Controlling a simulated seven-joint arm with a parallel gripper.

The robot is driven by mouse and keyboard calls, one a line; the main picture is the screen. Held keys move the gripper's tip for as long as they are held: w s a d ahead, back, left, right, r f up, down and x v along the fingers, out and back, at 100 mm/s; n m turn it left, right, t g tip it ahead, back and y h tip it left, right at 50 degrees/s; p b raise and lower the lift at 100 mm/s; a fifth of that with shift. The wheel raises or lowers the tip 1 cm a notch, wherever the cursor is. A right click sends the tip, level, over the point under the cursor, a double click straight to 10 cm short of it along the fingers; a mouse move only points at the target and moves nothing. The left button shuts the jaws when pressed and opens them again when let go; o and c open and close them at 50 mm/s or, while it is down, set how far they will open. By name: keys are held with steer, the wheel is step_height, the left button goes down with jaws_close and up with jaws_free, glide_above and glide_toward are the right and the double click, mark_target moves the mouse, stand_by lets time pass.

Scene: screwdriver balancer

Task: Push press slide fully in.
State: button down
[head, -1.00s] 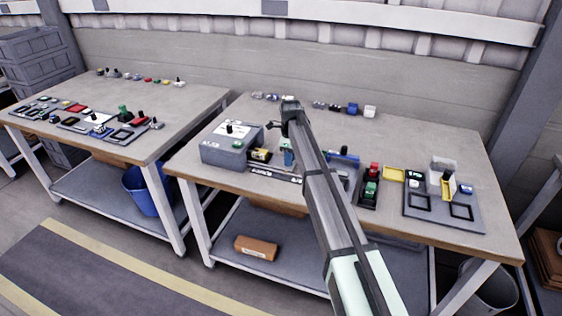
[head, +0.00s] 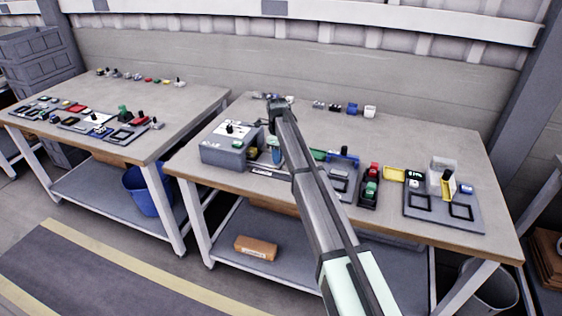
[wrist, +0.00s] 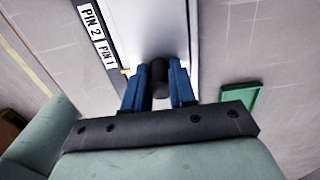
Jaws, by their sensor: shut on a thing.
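In the wrist view my gripper (wrist: 160,88) has its two blue fingers on either side of a black round knob (wrist: 160,75), shut on it. A pale, smooth plate (wrist: 160,25) lies beyond the knob, and a dark strip with white labels "PIN 2" and "PIN 1" (wrist: 97,35) runs along its left edge. In the head view my blue fingers (head: 277,155) are low over the front of the right table, just right of the grey box with a white top (head: 222,155). My arm hides part of that area. How far the slide sits in the box cannot be told.
On the right table (head: 420,140), a red and green block holder (head: 370,187) and a dark tray with square recesses (head: 450,222) stand right of my arm. Several small parts line the back. A green piece (wrist: 240,97) lies right of my gripper in the wrist view.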

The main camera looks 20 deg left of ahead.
mark_target(263, 158)
steer(key=shift+a, duration=3.2)
steer(key=c, duration=0.8)
jaws_free()
steer(key=shift+c, duration=0.2)
steer(key=shift+r, duration=0.1)
step_height(263, 158, up, 7)
